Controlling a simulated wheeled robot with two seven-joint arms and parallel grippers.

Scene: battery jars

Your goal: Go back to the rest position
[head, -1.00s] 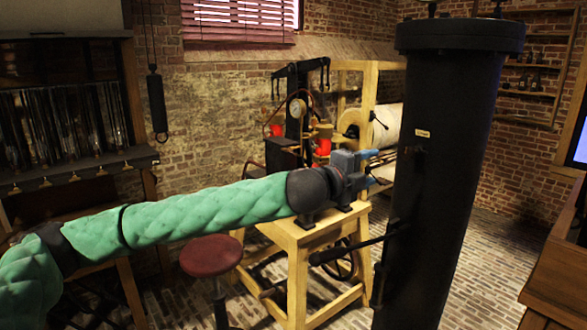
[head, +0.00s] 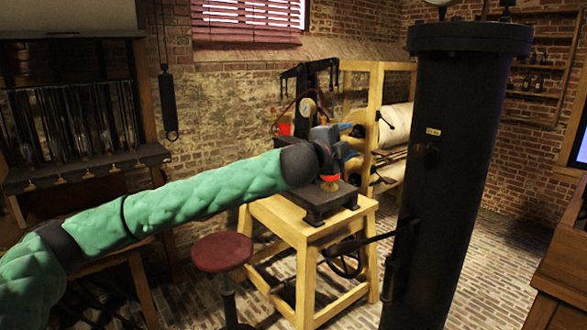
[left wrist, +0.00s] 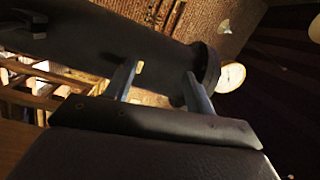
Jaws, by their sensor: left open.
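My left gripper (head: 350,141) is at the end of the green-sleeved left arm, raised in front of the wooden bench and left of the tall black cylinder. Its two fingers are apart in the left wrist view (left wrist: 160,84), with nothing held between them. In that view the black cylinder (left wrist: 130,40) passes behind the fingers; I cannot tell the distance. My right gripper is in neither view.
The tall black cylinder (head: 455,170) stands right of my left gripper, with a lever toward the bench. A wooden bench (head: 305,235) carries black apparatus. A red stool (head: 222,252) stands below my arm. A wooden cabinet (head: 560,260) is at right.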

